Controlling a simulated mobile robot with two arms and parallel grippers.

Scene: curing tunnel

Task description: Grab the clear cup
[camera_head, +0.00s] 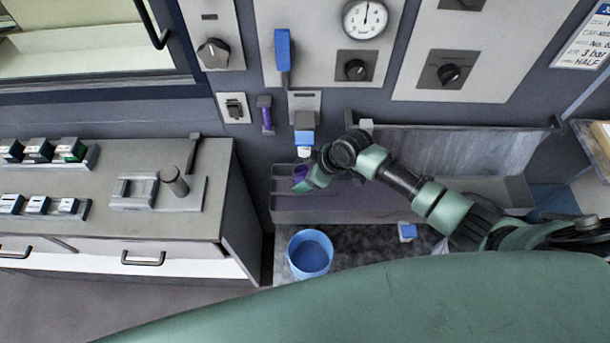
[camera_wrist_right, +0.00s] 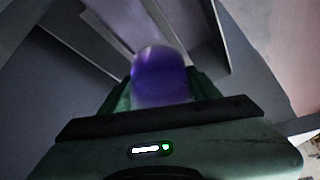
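The clear cup (camera_wrist_right: 158,72) shows in the right wrist view as a see-through, rounded shape with purple inside. My right gripper (camera_wrist_right: 160,98) has a green finger against each side of it and appears shut on it. In the head view my right gripper (camera_head: 309,182) is in front of the wall unit, over the grey trough, with a bit of the purple cup (camera_head: 300,174) at its tip. The fingers hide most of the cup there. My left gripper is in neither view.
A blue bucket (camera_head: 310,254) stands below the gripper. A blue-and-white nozzle (camera_head: 304,142) hangs just above it. The grey trough (camera_head: 345,208) runs along the wall. A counter (camera_head: 110,216) with switches and small boxes is at left.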

